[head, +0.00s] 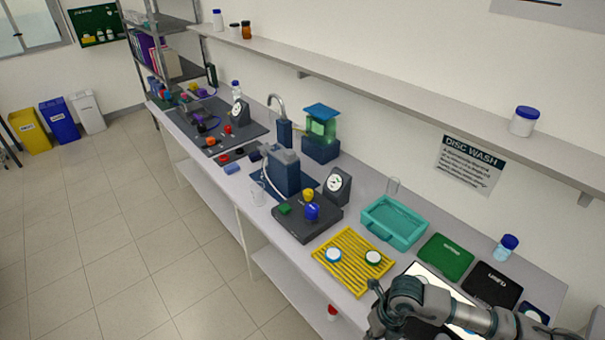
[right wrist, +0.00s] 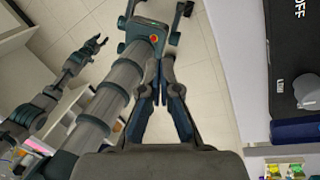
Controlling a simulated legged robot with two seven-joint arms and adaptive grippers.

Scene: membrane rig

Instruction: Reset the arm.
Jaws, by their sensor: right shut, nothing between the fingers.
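My right arm comes in at the bottom right of the head view, its dark grey wrist (head: 405,289) over the right end of the bench. In the right wrist view my right gripper (right wrist: 162,85) is shut, its blue-padded fingers meeting with nothing held. That view looks down past the bench toward the tiled floor. Two more grey and teal limbs show at its left. One ends in a small claw with its tips apart (right wrist: 97,44). The other ends in a teal block with an orange button. I cannot tell which of them is my left arm. No left gripper shows in the head view.
Near my right arm are a yellow rack (head: 337,275) with two round pieces, a teal tray (head: 380,235), a green pad (head: 446,258) and a black pad (head: 491,286). A blue-capped jar (head: 505,248) stands behind. A long shelf (head: 400,81) runs above.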

